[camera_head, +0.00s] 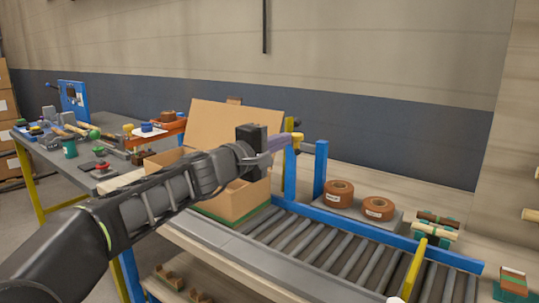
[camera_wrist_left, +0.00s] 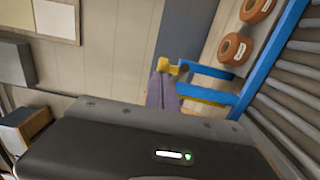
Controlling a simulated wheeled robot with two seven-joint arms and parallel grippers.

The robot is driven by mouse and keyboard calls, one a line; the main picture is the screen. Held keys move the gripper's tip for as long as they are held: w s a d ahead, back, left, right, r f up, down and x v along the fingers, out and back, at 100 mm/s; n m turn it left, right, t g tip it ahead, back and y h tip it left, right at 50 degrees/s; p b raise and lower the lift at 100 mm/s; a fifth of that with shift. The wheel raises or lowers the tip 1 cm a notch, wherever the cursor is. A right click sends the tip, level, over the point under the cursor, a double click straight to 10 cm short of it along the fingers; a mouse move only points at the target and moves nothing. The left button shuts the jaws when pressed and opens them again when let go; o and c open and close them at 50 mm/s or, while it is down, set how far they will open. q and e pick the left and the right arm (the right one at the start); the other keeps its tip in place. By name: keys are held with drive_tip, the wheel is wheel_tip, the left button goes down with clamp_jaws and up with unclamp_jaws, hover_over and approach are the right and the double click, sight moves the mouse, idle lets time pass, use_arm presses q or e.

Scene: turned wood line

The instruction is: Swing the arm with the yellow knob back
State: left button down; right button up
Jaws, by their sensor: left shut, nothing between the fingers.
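My left gripper (camera_head: 284,143) reaches in from the left, above the conveyor, past the cardboard box. Its purple-grey fingers are together with nothing between them; they also show in the left wrist view (camera_wrist_left: 161,90). A yellow knob (camera_head: 297,138) is just beyond the fingertips, by the top of a blue post (camera_head: 290,172). In the left wrist view the knob (camera_wrist_left: 171,66) lies at the fingertips, near a blue bar (camera_wrist_left: 207,71); whether they touch I cannot tell. The fingers partly hide the arm that carries it. My right gripper is not in view.
An open cardboard box (camera_head: 237,202) stands on the roller conveyor (camera_head: 330,250) below my left gripper. Another blue post (camera_head: 320,170) stands to the right, beside two brown rolls (camera_head: 339,193). A yellow bar (camera_head: 413,268) crosses the front right. A cluttered bench is at left.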

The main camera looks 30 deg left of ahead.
use_arm(q)
drive_tip(key=shift+w+d+b, duration=0.2)
drive_tip(key=shift+d+b, duration=0.2)
drive_tip(key=shift+d, duration=0.5)
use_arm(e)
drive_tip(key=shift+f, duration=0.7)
use_arm(q)
drive_tip(key=shift+d, duration=0.1)
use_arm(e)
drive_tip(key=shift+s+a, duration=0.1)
